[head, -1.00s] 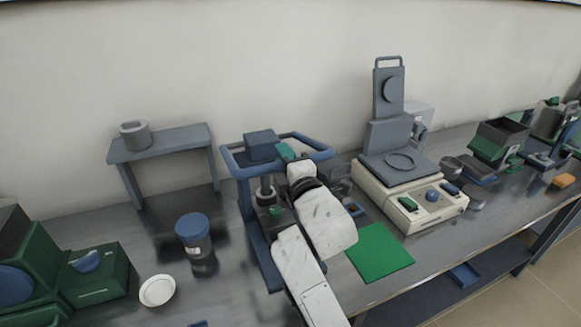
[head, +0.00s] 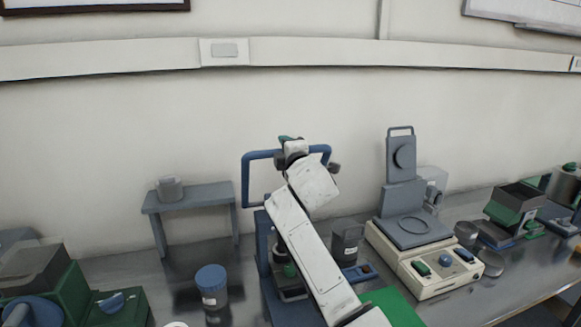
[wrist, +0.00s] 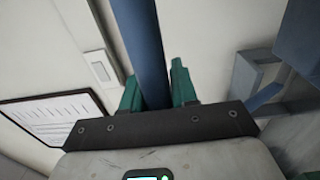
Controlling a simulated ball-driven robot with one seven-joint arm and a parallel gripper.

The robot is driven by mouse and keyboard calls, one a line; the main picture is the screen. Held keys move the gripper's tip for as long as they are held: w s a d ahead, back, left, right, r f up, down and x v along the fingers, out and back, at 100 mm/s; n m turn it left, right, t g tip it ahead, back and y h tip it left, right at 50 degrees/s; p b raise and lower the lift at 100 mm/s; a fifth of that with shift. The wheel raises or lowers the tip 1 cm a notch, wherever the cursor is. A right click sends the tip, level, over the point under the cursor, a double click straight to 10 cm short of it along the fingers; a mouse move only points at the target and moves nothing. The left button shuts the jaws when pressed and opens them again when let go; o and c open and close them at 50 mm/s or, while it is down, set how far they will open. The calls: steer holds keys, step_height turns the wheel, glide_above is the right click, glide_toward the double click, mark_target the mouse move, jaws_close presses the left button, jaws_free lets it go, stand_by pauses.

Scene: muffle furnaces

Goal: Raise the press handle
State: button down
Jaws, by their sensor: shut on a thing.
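The press handle (head: 262,154) is a blue U-shaped bar, standing up above the blue press (head: 263,245) near the middle of the bench in the head view. My gripper (head: 287,140) is at its top crossbar, with the green fingers shut on it. In the wrist view the blue handle bar (wrist: 143,45) runs between the two green fingers of my gripper (wrist: 157,88). My white arm hides the right part of the press and part of the handle.
A grey stand (head: 196,196) with a grey pot is to the left. A blue-lidded jar (head: 211,285) stands in front of it. A cream device (head: 425,260) with an upright grey plate is to the right. A green mat (head: 396,308) lies between press and device.

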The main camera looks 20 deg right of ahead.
steer(key=shift+w+f+g+p, duration=0.15)
steer(key=shift+w+g+p, duration=0.65)
steer(key=shift+w, duration=1.2)
steer(key=c, duration=1.1)
jaws_free()
steer(key=shift+o, duration=0.6)
steer(key=shift+w, duration=0.1)
steer(key=shift+r, duration=0.2)
steer(key=s+r+b, duration=0.1)
steer(key=s, duration=0.9)
steer(key=shift+s+r+b, duration=0.15)
steer(key=shift+s+b, duration=0.25)
